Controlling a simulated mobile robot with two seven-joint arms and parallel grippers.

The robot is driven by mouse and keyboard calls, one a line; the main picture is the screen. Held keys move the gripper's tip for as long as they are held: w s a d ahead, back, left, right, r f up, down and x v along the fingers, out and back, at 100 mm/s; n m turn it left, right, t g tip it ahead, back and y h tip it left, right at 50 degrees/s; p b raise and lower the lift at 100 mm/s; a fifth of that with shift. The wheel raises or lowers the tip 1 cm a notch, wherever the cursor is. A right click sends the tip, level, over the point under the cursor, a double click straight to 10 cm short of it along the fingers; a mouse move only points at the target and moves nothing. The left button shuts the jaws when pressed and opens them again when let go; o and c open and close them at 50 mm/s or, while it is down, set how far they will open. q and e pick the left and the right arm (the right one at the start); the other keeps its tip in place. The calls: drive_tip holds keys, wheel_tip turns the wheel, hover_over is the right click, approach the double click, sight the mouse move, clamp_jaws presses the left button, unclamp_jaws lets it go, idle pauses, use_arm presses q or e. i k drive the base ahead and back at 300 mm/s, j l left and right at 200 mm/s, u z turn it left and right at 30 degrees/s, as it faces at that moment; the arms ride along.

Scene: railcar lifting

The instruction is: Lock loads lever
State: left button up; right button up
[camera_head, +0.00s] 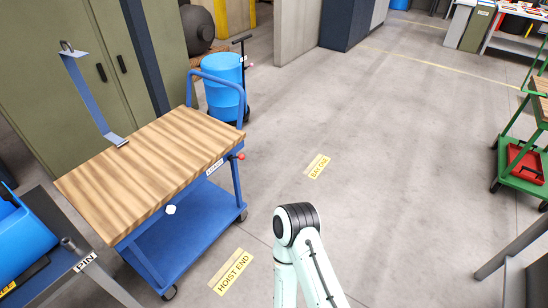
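A blue cart (190,240) with a striped wooden top (150,168) stands at the left. A small label (214,167), too small to read surely, is on its right-hand edge. One of my arms shows at the bottom middle, to the right of the cart and apart from the lever. Neither of my grippers is in view.
A bent grey-blue metal strip (88,98) stands at the cart top's far left. A blue drum (222,98) is behind the cart. A dark table with a PIN label (86,262) is at lower left. A green cart (524,165) is at right. The middle floor is clear.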

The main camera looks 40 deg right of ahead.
sight(241, 156)
drive_tip(key=z, duration=1.15)
drive_tip(key=i+j, duration=0.25)
drive_tip(key=i, duration=0.2)
drive_tip(key=i+j, duration=0.25)
drive_tip(key=i, duration=0.2)
drive_tip(key=i+j, duration=0.25)
drive_tip(key=i, duration=0.2)
drive_tip(key=z, duration=1.25)
